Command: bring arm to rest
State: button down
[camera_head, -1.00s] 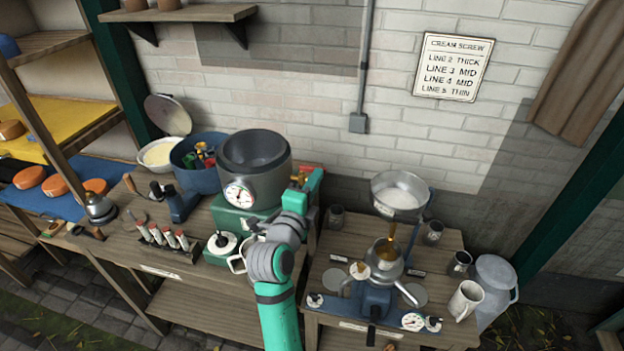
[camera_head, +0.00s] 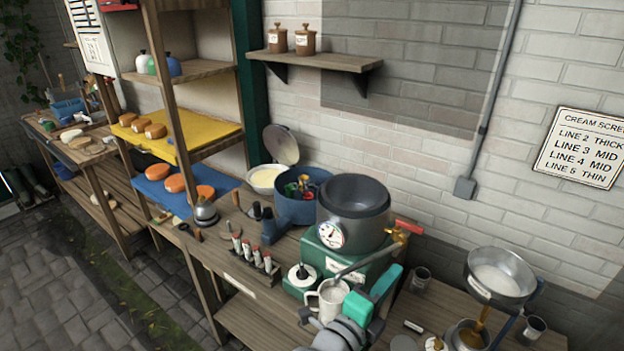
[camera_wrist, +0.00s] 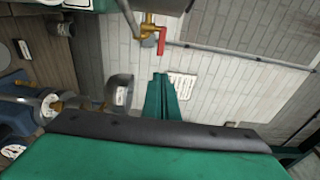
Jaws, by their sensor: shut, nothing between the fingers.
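My gripper (camera_head: 388,285) is in the lower right of the head view, teal with a grey wrist, in front of the green machine base (camera_head: 350,262) and the light mug (camera_head: 333,297). In the wrist view the narrow teal fingers of my gripper (camera_wrist: 160,78) point away from the camera. They are together and hold nothing. The lower part of my arm is cut off by the head view's bottom edge.
A brass tap with a red handle (camera_wrist: 161,42) is near the fingers in the wrist view. A grey drum (camera_head: 353,215) stands behind my gripper, and a metal bowl (camera_head: 500,275) is to its right. Stone paving (camera_head: 70,290) lies open at the left.

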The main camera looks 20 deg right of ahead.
jog(key=s+a+f+n+t+y, duration=0.3)
jog(key=s+a+f+n+y, duration=0.15)
jog(key=a+f+n, duration=0.5)
jog(key=s+a+f+n+t+y, duration=0.25)
jog(key=a+f+n+y, duration=0.35)
jog(key=a+f+n, duration=0.4)
jog(key=s+a+f+n+y, duration=0.1)
jog(key=s+a+n, duration=0.3)
jog(key=s, duration=0.7)
jog(key=s+a+f+n+y, duration=0.2)
jog(key=s+a+n+y, duration=0.1)
jog(key=s, duration=0.7)
jog(key=a+n, duration=0.1)
jog(key=n, duration=0.1)
jog(key=shift+s+a+f+n, duration=0.2)
jog(key=shift+s+a+n, duration=0.05)
jog(key=shift+s+n, duration=0.1)
